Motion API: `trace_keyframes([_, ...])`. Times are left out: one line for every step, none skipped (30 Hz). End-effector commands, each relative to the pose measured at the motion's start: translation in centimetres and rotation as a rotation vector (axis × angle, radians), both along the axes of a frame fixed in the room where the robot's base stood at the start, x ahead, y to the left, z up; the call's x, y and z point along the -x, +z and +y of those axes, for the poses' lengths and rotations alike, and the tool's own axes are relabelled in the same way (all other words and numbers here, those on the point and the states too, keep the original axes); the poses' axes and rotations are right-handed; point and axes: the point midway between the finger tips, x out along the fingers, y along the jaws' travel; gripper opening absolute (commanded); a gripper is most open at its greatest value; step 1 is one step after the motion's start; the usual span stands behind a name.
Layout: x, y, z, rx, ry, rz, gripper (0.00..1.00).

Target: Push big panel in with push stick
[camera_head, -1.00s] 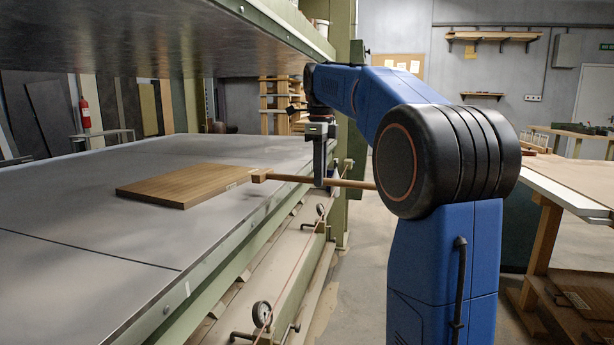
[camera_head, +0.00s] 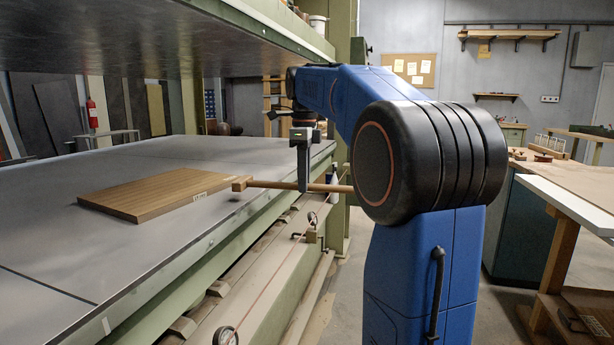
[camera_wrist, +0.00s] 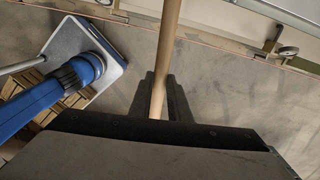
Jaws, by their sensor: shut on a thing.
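The big panel (camera_head: 150,194) is a flat brown wooden board with a small label on its right edge. It lies flat on the grey lower platen (camera_head: 60,240) of the press. The push stick (camera_head: 275,185) is a wooden rod with a block head (camera_head: 241,184) at its left end. The head is at the panel's right edge; I cannot tell if it touches. My gripper (camera_head: 303,185) is shut on the stick, at the platen's right edge. In the wrist view the stick (camera_wrist: 165,60) runs up from between the fingers (camera_wrist: 160,103); its head is out of view there.
The upper platen (camera_head: 150,35) hangs over the lower one with an open gap. A green press post (camera_head: 395,215) stands behind my arm. Gauges and a rail run along the press's front side. A table (camera_head: 570,190) stands at the right. The platen left of the panel is clear.

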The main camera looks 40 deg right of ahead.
Motion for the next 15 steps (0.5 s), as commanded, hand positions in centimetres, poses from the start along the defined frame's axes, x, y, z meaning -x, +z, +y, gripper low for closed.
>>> trace_keyframes([-0.2, -0.4, 0.2, 0.0, 0.001, 0.001, 0.0])
trace_keyframes([-0.3, -0.6, 0.4, -0.001, 0.0, 0.002, 0.0])
trace_keyframes([-0.5, -1.0, 0.5, -0.001, 0.0, 0.001, 0.0])
trace_keyframes([-0.7, -1.2, 0.6, -0.001, 0.0, 0.001, 0.0])
trace_keyframes([-0.8, -1.4, 0.8, -0.001, 0.001, 0.001, 0.0])
trace_keyframes([-0.9, -1.6, 0.9, -0.001, 0.001, 0.001, 0.0])
trace_keyframes([-1.1, -1.8, 1.1, -0.001, 0.001, 0.001, 0.0])
trace_keyframes([-1.2, -2.0, 1.2, -0.001, 0.001, 0.001, 0.0])
trace_keyframes([-1.3, -2.3, 1.3, -0.001, 0.001, 0.001, 0.0])
trace_keyframes([-1.4, -2.4, 1.3, 0.0, 0.001, 0.0, 0.0])
trace_keyframes([-1.5, -2.6, 1.4, 0.0, 0.0, 0.0, 0.0])
trace_keyframes([-1.6, -2.7, 1.5, 0.0, 0.0, 0.0, 0.0])
trace_keyframes([-1.7, -2.8, 1.6, 0.0, -0.001, 0.0, 0.0])
trace_keyframes([-1.7, -2.9, 1.6, 0.0, -0.001, 0.0, 0.0])
trace_keyframes([-1.8, -3.0, 1.7, 0.0, -0.001, 0.0, 0.0])
